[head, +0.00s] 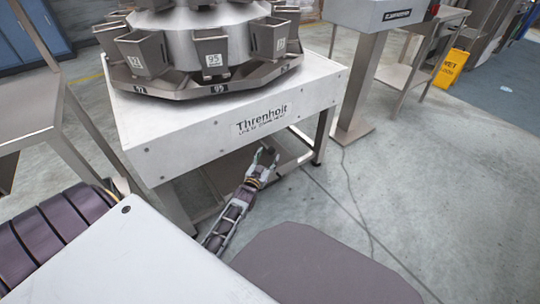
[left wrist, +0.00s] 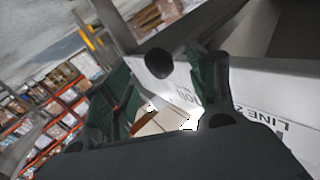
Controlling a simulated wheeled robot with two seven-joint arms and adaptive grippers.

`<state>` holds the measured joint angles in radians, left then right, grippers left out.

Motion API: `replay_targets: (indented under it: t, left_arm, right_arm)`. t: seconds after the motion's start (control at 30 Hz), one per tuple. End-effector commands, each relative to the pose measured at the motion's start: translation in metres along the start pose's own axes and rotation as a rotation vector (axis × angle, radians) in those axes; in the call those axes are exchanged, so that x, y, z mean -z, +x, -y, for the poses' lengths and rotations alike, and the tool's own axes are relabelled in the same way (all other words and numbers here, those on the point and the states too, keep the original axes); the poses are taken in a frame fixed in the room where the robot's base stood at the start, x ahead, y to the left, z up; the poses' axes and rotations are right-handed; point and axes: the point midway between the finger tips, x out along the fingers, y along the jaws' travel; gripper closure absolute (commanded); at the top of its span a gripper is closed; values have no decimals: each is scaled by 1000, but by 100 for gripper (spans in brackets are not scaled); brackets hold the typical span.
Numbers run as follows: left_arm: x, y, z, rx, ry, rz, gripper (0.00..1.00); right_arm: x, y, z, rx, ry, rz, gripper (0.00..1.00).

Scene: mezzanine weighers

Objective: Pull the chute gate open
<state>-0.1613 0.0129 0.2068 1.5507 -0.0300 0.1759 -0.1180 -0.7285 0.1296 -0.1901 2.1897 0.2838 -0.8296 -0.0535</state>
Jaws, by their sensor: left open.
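The multihead weigher (head: 205,50) stands on a white base (head: 225,125) in the head view. My left gripper (head: 265,160) reaches up to the base's lower front edge, below the lettering. In the left wrist view a dark round knob (left wrist: 158,62) shows between my left gripper's two green fingers; it may be the gate's handle. The fingers are open on either side of it, and I cannot tell whether they touch it. The chute gate itself cannot be made out clearly in either view. My right gripper is not in view.
A metal stand (head: 365,85) is to the right of the base, with a steel table (head: 405,75) and a yellow wet-floor sign (head: 450,67) beyond. A dark ribbed conveyor (head: 50,232) is at lower left. The floor (head: 430,185) on the right is mostly clear, with a thin cable.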

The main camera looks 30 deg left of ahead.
Motion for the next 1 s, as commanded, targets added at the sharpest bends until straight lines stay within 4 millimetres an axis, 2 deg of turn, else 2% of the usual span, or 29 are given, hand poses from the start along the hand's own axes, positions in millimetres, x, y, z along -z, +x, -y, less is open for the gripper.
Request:
replay_targets:
  t: [0.2,0.4,0.8,1.0]
  left_arm:
    - [-1,20,0,0,0,-1,42]
    - [0,30,0,0,0,-1,42]
    - [0,33,0,0,0,0,42]
    - [0,33,0,0,0,0,67]
  right_arm:
    - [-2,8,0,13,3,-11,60]
    - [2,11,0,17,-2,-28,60]
    - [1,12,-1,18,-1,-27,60]
    - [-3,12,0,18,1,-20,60]
